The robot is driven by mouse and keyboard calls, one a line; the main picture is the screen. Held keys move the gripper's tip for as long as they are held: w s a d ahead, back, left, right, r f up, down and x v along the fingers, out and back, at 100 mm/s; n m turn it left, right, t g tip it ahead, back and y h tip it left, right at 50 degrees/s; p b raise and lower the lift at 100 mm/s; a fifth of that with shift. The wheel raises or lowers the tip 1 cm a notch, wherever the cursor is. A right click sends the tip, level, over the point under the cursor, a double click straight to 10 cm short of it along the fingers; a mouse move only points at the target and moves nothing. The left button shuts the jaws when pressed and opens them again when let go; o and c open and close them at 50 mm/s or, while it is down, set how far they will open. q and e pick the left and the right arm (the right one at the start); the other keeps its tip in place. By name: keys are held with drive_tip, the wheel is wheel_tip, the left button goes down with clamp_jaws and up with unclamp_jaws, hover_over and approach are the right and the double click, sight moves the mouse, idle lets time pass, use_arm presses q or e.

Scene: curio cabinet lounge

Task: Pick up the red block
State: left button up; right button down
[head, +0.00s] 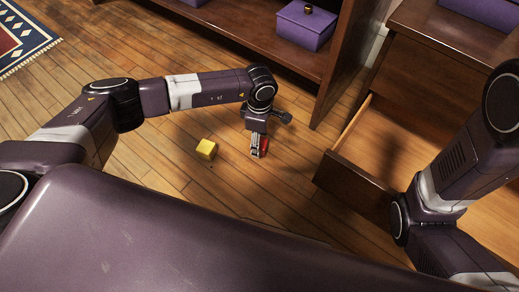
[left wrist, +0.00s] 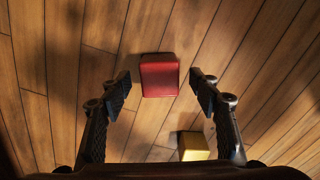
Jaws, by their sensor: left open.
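The red block (left wrist: 160,75) lies on the wooden floor. In the left wrist view it is centred between the two fingertips of my left gripper (left wrist: 161,88), with a gap on each side. My left gripper is open and points down at it. In the head view my left gripper (head: 259,148) hides most of the block, and only a bit of red (head: 264,145) shows beside the fingers. How far the fingertips are above the floor I cannot tell. My right gripper is out of view; only part of that arm shows.
A yellow block (head: 206,149) lies on the floor left of my left gripper; it also shows in the left wrist view (left wrist: 193,146). An open drawer (head: 352,184) juts out on the right. A shelf holds a purple box (head: 303,26). A rug (head: 22,40) lies far left.

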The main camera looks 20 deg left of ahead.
use_arm(q)
drive_tip(key=shift+f+b, duration=0.35)
drive_tip(key=shift+f, duration=0.6)
drive_tip(key=shift+r, duration=0.1)
drive_tip(key=shift+c, duration=0.6)
drive_tip(key=c, duration=1.2)
drive_tip(key=shift+o, duration=0.2)
drive_tip(key=shift+r, duration=0.1)
